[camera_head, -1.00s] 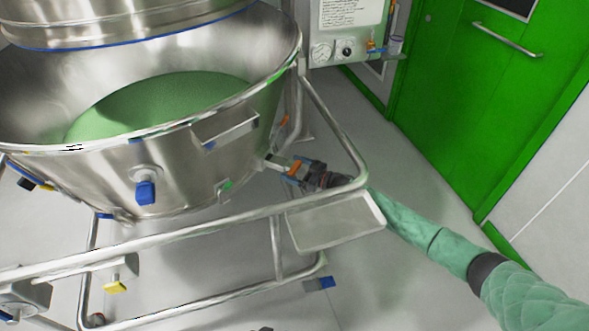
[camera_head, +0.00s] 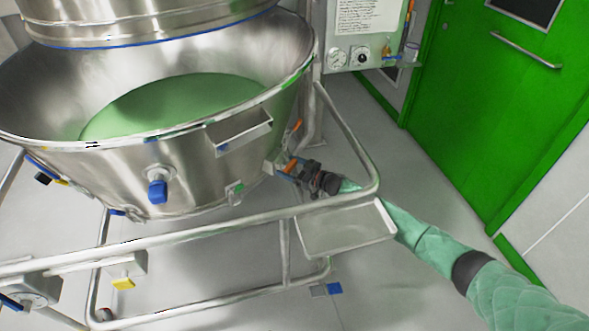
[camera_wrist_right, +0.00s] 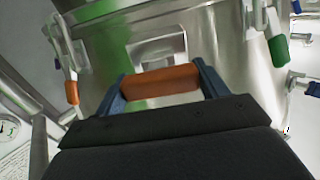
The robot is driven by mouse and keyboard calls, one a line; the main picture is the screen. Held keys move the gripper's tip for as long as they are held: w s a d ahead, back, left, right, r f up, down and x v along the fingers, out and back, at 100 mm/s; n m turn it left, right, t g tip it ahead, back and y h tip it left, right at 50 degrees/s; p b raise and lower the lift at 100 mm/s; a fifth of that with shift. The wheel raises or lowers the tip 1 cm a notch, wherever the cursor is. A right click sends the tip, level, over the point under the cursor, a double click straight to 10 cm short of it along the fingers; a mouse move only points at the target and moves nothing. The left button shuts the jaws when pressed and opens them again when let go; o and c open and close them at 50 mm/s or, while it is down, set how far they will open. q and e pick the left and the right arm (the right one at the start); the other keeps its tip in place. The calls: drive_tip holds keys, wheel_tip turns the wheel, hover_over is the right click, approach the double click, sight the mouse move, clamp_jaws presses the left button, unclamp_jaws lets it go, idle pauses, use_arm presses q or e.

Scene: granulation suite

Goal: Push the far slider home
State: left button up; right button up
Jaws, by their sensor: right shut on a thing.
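The far slider's orange handle (camera_head: 290,166) is on the right side of the steel bowl (camera_head: 185,165), low on its outer wall. My right gripper (camera_head: 284,168) is shut on this handle, its blue fingers on either side. In the right wrist view the orange handle (camera_wrist_right: 160,81) lies crosswise between the fingertips, in front of a square metal fitting (camera_wrist_right: 158,48) on the bowl wall. Only a short length of metal shows between the handle and the bowl in the head view. How deep the slider sits is partly hidden. My left gripper is not in view.
The cart's tubular rail (camera_head: 200,229) runs below the bowl and bends up close to my right forearm. A metal tray (camera_head: 345,230) hangs under that forearm. A blue-handled fitting (camera_head: 157,190) is on the bowl's front. A green door (camera_head: 500,110) stands right, with clear floor before it.

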sight(293, 168)
drive_tip(key=o, duration=1.3)
drive_tip(key=shift+w+a+r, duration=0.1)
drive_tip(key=shift+a+r, duration=0.1)
drive_tip(key=shift+o, duration=0.4)
drive_tip(key=shift+f, duration=0.1)
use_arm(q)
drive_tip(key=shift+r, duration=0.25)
use_arm(e)
drive_tip(key=shift+d, duration=0.3)
drive_tip(key=v, duration=0.5)
drive_tip(key=shift+s+d, duration=0.25)
drive_tip(key=shift+s, duration=0.05)
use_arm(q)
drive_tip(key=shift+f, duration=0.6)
use_arm(e)
drive_tip(key=shift+s+d, duration=0.35)
drive_tip(key=shift+d, duration=0.3)
